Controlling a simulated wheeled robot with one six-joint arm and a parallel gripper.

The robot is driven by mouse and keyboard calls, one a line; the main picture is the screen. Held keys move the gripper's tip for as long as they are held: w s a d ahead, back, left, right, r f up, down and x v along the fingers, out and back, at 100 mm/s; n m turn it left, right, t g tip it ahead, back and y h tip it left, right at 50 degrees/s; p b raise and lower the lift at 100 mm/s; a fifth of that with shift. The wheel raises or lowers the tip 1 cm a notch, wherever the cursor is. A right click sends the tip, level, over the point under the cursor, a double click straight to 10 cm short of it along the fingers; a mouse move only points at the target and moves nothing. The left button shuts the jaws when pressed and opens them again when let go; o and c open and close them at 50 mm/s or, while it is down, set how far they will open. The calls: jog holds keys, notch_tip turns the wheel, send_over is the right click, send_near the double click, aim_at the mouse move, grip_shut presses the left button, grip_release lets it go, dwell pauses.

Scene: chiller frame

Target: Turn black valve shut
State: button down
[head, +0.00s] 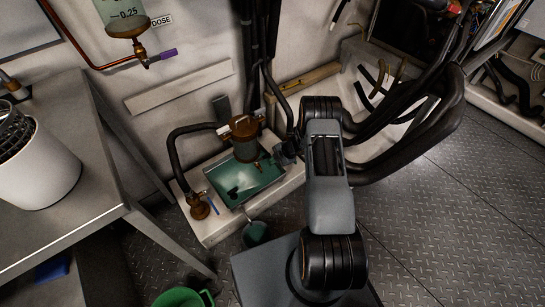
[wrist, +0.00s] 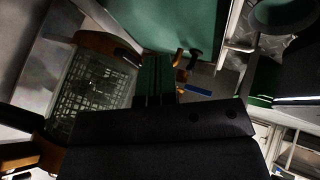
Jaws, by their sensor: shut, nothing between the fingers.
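A small black valve handle (wrist: 194,60) shows in the wrist view beside a small brass fitting (wrist: 179,58), just right of my gripper. In the head view a small brass tap (head: 258,166) sticks out low on the brass-capped strainer (head: 243,126); its handle is too small to make out. My gripper (wrist: 156,72) is shut and empty, with its dark fingers between the mesh-filled glass of the strainer (wrist: 92,85) and the black handle. In the head view my gripper (head: 286,152) is right of the strainer, partly hidden by my arm. I cannot tell whether it touches the handle.
A green tray (head: 262,188) lies below the strainer. A blue-handled valve (head: 199,208) stands left of the tray, also showing its blue handle (wrist: 198,90) in the wrist view. Black hoses (head: 178,150) run close by. A table (head: 80,130) stands left; patterned floor is clear at right.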

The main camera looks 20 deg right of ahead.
jog(key=s+f+p+v, duration=0.1)
jog(key=p+v, duration=0.2)
jog(key=v, duration=0.8)
jog(key=shift+d+p, duration=0.35)
jog(key=w+d+r+m+t+h+p, duration=0.1)
jog(key=w+r+m+t+h+p, duration=0.15)
jog(key=r, duration=0.75)
jog(key=w+r+m+t+h+p, duration=0.15)
jog(key=w+r+p, duration=0.25)
jog(key=r, duration=0.5)
notch_tip(320, 180, up, 21)
jog(key=s+m+h+p, duration=0.2)
jog(key=m+h+p, duration=0.3)
jog(key=m+p, duration=0.15)
jog(key=s+a+r+m+g+h+p, duration=0.1)
jog(key=s+a+r+m+p, duration=0.3)
jog(key=r, duration=0.3)
jog(key=s+a+r+m+p, duration=0.1)
jog(key=s+r+m+p, duration=0.15)
jog(key=s+r, duration=0.4)
jog(key=s+a+r+m+g+y+p, duration=0.1)
jog(key=s+a+r+y+p, duration=0.1)
jog(key=s, duration=0.5)
jog(key=s+a+r+m+g+y+p, duration=0.1)
jog(key=s+a+r+m+g+p, duration=0.1)
jog(key=s+a+r+p, duration=0.3)
jog(key=s+a+r, duration=0.1)
jog(key=s+a, duration=0.2)
jog(key=shift+a+y, duration=0.3)
jog(key=shift+y, duration=0.1)
